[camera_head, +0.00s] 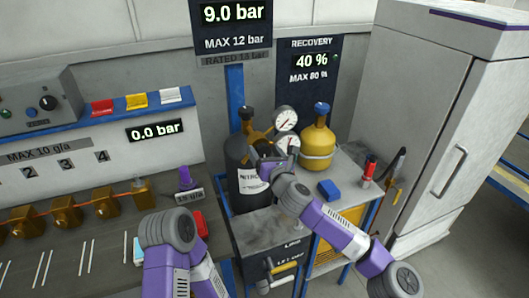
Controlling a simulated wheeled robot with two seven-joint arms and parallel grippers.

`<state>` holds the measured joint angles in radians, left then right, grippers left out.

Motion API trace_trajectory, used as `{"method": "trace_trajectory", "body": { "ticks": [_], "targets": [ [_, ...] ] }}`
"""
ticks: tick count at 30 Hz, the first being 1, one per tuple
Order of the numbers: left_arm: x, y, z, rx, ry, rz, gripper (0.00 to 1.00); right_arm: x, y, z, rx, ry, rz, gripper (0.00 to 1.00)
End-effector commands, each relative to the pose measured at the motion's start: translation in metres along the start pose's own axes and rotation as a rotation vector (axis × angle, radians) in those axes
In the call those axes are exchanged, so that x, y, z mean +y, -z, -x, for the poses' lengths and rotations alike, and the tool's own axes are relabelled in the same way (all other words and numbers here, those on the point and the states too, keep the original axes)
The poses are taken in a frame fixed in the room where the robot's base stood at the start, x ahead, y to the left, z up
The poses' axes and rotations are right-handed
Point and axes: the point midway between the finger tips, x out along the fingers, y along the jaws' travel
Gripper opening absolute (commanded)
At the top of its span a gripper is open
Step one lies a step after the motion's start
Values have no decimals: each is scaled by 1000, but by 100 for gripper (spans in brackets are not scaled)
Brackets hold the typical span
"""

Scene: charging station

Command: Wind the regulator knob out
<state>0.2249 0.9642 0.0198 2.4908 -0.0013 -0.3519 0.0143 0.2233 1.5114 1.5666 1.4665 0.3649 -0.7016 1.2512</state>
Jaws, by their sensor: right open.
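My right gripper (266,162) is open, right in front of the regulator, below and left of the lower gauge. The regulator knob cannot be made out clearly; the gripper covers that area, and contact cannot be told. My left arm (165,230) shows at the bottom left, but its gripper cannot be made out.
A yellow cylinder (317,145) with a blue handwheel stands to the right. A blue block (329,190) and a red-topped item (369,170) sit on the bench. Displays above read 9.0 bar (233,14) and 40 % (311,61); the left one reads 0.0 bar (156,131). A tall grey cabinet (410,100) stands right.

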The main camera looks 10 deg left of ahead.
Motion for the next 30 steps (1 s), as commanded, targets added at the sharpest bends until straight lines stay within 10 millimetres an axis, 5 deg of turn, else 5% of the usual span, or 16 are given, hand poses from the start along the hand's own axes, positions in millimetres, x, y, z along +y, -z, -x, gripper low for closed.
{"method": "trace_trajectory", "body": {
  "ticks": [12, 22, 30],
  "targets": [
    [0, 0, 0, 0, 0, 0, 49, 0, 0, -6, 0, -1, 1, 79],
    [0, 0, 0, 0, 0, 0, 49, 0, 0, -6, 0, 0, 1, 28],
    [0, 0, 0, 0, 0, 0, 49, 0, 0, -6, 0, 0, 30, 28]
  ]
}}
